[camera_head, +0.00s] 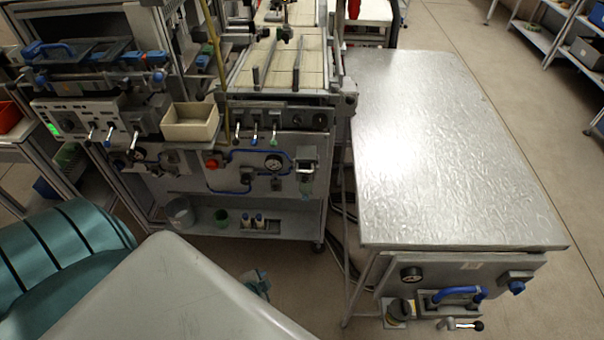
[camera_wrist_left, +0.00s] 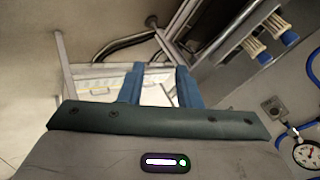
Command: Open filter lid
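No part is clearly recognizable as the filter lid. A small unit with a pale top and clear greenish bowl (camera_head: 306,178), possibly the filter, is on the machine's front panel. My left gripper shows in the left wrist view (camera_wrist_left: 160,84); its two blue fingers are apart with nothing between them. In the head view a grey link hides most of that arm; a small teal piece (camera_head: 256,283) past its edge may be part of the gripper. My right gripper is not in view.
The front panel has a gauge (camera_head: 273,163), blue hoses and levers. Two small bottles (camera_head: 252,221) stand on the lower shelf (camera_head: 290,228). A beige bin (camera_head: 190,122) sits above. A metal-topped table (camera_head: 450,160) fills the right. Open floor (camera_head: 310,270) lies between.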

